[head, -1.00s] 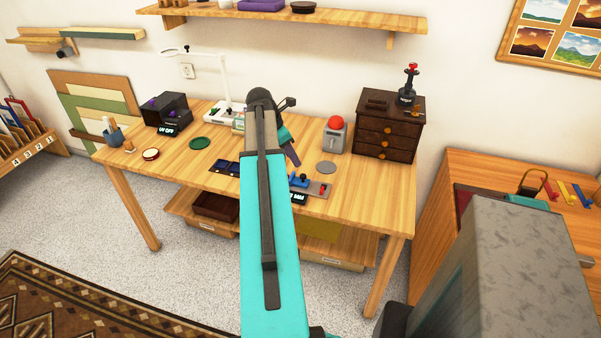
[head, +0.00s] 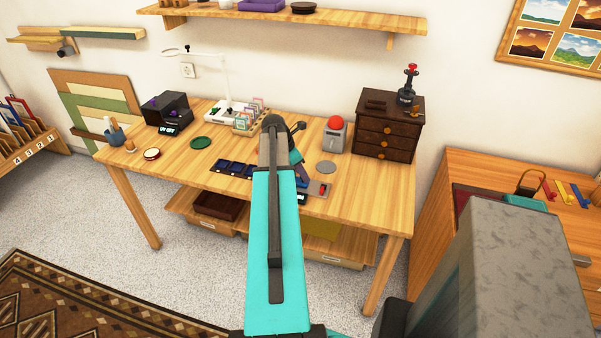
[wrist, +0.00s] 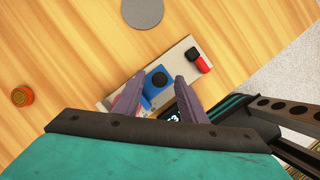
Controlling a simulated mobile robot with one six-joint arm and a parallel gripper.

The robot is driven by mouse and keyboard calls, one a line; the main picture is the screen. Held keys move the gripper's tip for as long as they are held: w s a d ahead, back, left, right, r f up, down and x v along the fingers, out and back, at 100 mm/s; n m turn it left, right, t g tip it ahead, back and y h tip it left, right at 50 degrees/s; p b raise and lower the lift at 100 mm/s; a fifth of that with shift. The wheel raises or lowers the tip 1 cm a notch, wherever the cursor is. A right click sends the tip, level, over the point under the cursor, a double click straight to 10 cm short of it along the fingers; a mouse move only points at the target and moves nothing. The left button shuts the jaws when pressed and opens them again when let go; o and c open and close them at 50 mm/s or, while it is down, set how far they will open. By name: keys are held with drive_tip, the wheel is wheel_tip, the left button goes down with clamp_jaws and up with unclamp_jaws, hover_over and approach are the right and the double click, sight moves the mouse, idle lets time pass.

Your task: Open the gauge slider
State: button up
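The gauge slider is a flat grey plate (wrist: 183,51) lying on the table. It carries a blue slider block (wrist: 151,92) with a dark round knob (wrist: 158,79), a red-and-black piece at one end and a dark display beside it. In the head view the plate's end (head: 318,187) shows to the right of my arm, which hides much of the gauge. My gripper (wrist: 160,80) is open, with its two grey fingers apart on either side of the blue block and knob. I cannot tell whether the fingers touch them.
A grey disc (wrist: 142,11) lies near the gauge. A red-button box (head: 335,135) and a dark drawer chest (head: 386,130) stand behind to the right. A dark blue tray (head: 232,168) lies left of my arm. An orange round piece (wrist: 22,96) sits apart.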

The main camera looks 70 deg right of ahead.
drive_tip(key=shift+f, duration=0.1)
clamp_jaws()
drive_tip(key=shift+s+d+p, duration=0.1)
drive_tip(key=shift+s+p, duration=0.25)
drive_tip(key=shift+s, duration=0.75)
unclamp_jaws()
drive_tip(key=shift+w, duration=0.1)
drive_tip(key=b+v, duration=0.2)
drive_tip(key=v, duration=1.1)
drive_tip(key=shift+r, duration=0.35)
drive_tip(key=shift+w+a, duration=0.1)
drive_tip(key=shift+a, duration=0.15)
